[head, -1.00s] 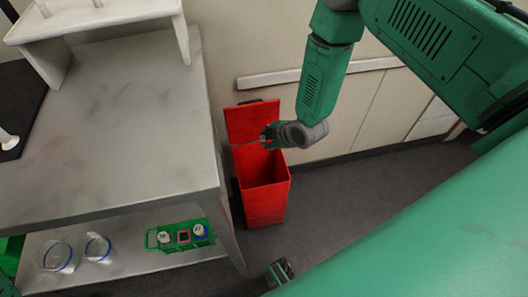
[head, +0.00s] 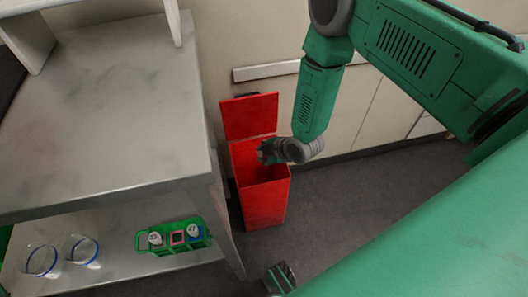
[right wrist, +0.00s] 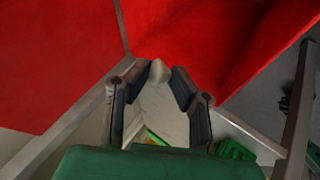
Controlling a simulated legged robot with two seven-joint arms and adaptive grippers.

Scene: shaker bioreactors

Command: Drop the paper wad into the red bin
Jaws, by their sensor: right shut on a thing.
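The red bin (head: 265,207) stands on the floor between the steel table and the wall, with its lid (head: 250,117) raised at the back. My right gripper (head: 264,151) is over the bin's opening, near its back side. In the right wrist view, the gripper (right wrist: 158,76) is shut on a small whitish lump, the paper wad (right wrist: 158,71), at its fingertips. Red bin walls (right wrist: 190,35) fill the view beyond it. The wad cannot be made out in the head view.
A steel table (head: 110,110) stands left of the bin. The wall with a pale rail (head: 265,71) is close behind the bin. Grey floor (head: 345,205) is open to the right.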

